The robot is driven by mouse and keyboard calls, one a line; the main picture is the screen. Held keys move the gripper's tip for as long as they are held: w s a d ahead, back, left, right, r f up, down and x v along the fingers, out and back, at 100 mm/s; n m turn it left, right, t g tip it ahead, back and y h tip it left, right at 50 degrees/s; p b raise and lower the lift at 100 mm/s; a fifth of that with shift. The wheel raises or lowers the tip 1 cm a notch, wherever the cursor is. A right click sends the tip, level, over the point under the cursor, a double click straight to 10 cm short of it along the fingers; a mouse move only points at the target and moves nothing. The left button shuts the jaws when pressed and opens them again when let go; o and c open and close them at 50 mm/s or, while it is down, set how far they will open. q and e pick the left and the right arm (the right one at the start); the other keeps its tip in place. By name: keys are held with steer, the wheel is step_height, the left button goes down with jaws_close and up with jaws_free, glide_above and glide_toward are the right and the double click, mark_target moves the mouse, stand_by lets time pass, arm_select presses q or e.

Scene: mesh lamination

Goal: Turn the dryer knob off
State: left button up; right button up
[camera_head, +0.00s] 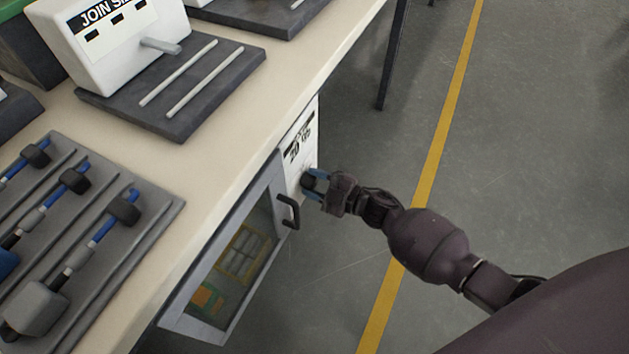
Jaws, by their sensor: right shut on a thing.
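The dryer (229,262) is a grey cabinet with a glass door under the table's edge. Its white control panel (298,141) has dark markings and faces right. The dryer knob (307,183) is a small dark piece low on that panel, mostly covered by my gripper. My right gripper (311,184), with blue fingertips, reaches in from the right and is shut on the knob. The knob's exact turn angle cannot be seen. My left gripper is not in view.
The dryer's dark door handle (289,212) sticks out just below and left of my right gripper. The beige table (237,140) carries a white machine (112,35) and a dark rack of blue-handled tools (150,207). The grey floor (530,130) at right is open, with a yellow line.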

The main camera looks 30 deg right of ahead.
steer(key=n, duration=0.4)
steer(key=n+b, duration=0.1)
steer(key=n, duration=0.1)
steer(key=shift+s+f, duration=0.1)
steer(key=shift+f, duration=0.15)
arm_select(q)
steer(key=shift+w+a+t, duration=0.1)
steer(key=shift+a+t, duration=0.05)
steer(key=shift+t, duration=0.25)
arm_select(e)
steer(key=shift+n, duration=1.4)
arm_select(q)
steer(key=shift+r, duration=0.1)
arm_select(e)
steer(key=o, duration=0.9)
steer(key=shift+r, duration=0.1)
arm_select(q)
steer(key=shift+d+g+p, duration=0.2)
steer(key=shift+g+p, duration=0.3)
steer(key=shift+p, duration=0.25)
arm_select(e)
steer(key=shift+v, duration=5.4)
